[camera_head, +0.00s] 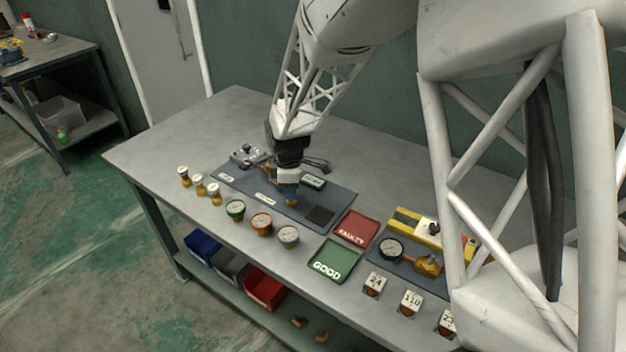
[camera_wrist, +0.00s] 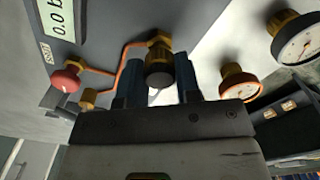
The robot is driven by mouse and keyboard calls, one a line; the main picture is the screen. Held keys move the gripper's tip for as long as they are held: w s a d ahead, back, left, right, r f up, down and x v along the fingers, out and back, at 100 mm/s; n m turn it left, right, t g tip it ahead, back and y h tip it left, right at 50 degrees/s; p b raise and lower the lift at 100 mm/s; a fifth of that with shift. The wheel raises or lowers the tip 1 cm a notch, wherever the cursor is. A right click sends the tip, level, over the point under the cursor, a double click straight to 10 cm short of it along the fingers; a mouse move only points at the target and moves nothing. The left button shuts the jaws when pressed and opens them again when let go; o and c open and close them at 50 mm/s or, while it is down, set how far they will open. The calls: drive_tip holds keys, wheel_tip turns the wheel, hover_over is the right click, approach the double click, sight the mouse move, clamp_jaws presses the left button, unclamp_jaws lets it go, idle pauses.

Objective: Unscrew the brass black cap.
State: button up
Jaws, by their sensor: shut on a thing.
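The brass black cap (camera_wrist: 158,72) is a dark knurled cylinder on a brass fitting (camera_wrist: 159,41), in the middle of the wrist view. My gripper (camera_wrist: 157,80) has one dark blue finger on each side of it and is shut on it. In the head view my gripper (camera_head: 290,192) points down over the dark grey mat (camera_head: 330,197) on the bench. A bit of brass shows under the fingers there, but the cap itself is mostly hidden.
Copper tubes join the fitting to a red knob (camera_wrist: 66,80) and a small brass part (camera_wrist: 87,98). A digital display (camera_wrist: 62,20) is close by. Round gauges (camera_head: 261,222) stand in front of the mat. Red (camera_head: 355,228) and green (camera_head: 334,260) trays lie to the right.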

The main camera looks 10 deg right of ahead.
drive_tip(key=shift+r, duration=2.15)
drive_tip(key=shift+s, duration=0.1)
